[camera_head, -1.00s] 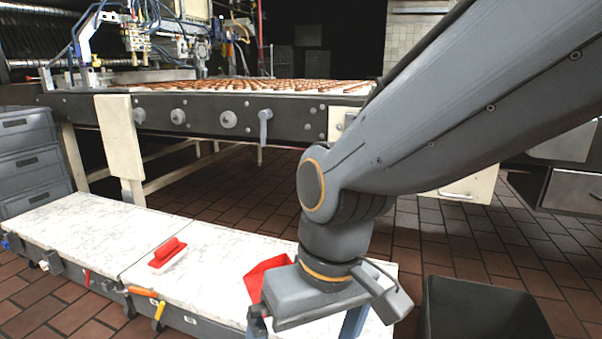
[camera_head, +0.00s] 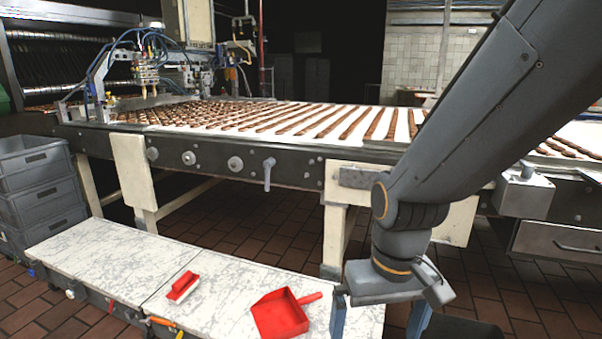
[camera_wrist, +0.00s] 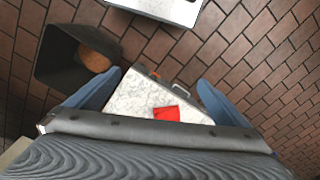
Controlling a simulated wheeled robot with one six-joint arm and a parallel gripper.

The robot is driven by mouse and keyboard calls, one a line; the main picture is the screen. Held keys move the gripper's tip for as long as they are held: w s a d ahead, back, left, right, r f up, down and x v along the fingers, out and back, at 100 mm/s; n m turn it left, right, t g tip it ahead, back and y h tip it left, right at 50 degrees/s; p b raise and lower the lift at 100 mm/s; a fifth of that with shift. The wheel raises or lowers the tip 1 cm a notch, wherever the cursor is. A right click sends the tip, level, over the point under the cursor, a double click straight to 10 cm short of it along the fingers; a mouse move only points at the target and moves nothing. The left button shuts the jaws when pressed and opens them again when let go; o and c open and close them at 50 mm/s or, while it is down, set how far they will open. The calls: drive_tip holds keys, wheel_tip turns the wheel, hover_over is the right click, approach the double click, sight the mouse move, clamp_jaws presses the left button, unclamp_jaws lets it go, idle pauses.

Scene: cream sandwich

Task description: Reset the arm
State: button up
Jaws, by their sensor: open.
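My gripper (camera_head: 378,318) hangs at the lower right of the head view, fingers pointing down, at the right end of the white marble-topped bench (camera_head: 225,290). The lower parts of the fingers are cut off by the frame edge. In the wrist view my gripper (camera_wrist: 160,80) shows two blue fingers spread wide, with nothing held between them. A red dustpan (camera_head: 280,314) lies on the bench just left of my gripper. A red item on the bench in the wrist view (camera_wrist: 167,113) is partly hidden by my gripper body.
A red-handled brush (camera_head: 182,287) lies left of the dustpan. A long conveyor (camera_head: 300,165) carries rows of brown bars behind the bench. Grey crates (camera_head: 40,190) are stacked at left. A dark bin (camera_wrist: 62,62) with a brown round thing (camera_wrist: 95,60) inside stands beside the bench.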

drive_tip(key=s+d+r+m+p, duration=0.1)
drive_tip(key=s+d+r+p, duration=0.1)
drive_tip(key=d+r+p, duration=0.4)
drive_tip(key=r+p, duration=0.2)
drive_tip(key=p, duration=0.1)
drive_tip(key=shift+d+m+h, duration=0.3)
drive_tip(key=shift+d, duration=0.1)
